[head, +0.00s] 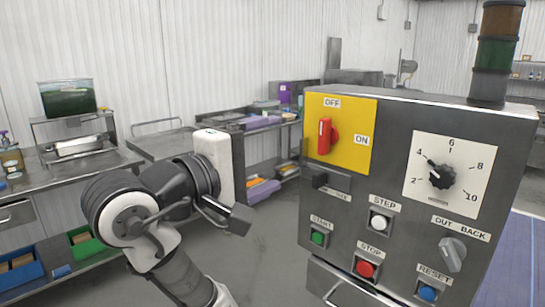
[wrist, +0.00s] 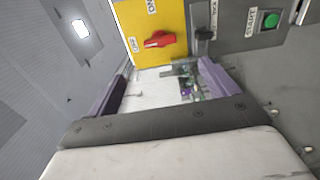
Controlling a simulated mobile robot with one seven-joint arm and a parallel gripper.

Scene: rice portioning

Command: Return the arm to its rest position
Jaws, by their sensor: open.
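My gripper (head: 274,154) is in front of the left side of the control panel (head: 394,155) in the head view. Its two purple fingers are spread one above the other and point right, toward the panel. In the wrist view, my gripper (wrist: 165,78) is open, and I see nothing held between the fingers. The arm is bent, with its elbow at the lower left of the head view. The red switch (head: 325,136) on the yellow plate (head: 352,153) also shows beyond the fingers in the wrist view (wrist: 160,40). Whether the fingers touch anything is not clear.
The panel carries a black dial (head: 440,177), a grey selector (head: 453,254) and several buttons, including a green one (head: 318,238). A steel counter (head: 60,180) stands at left, with a container of green contents (head: 68,98). Grey floor (head: 265,250) shows between arm and panel.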

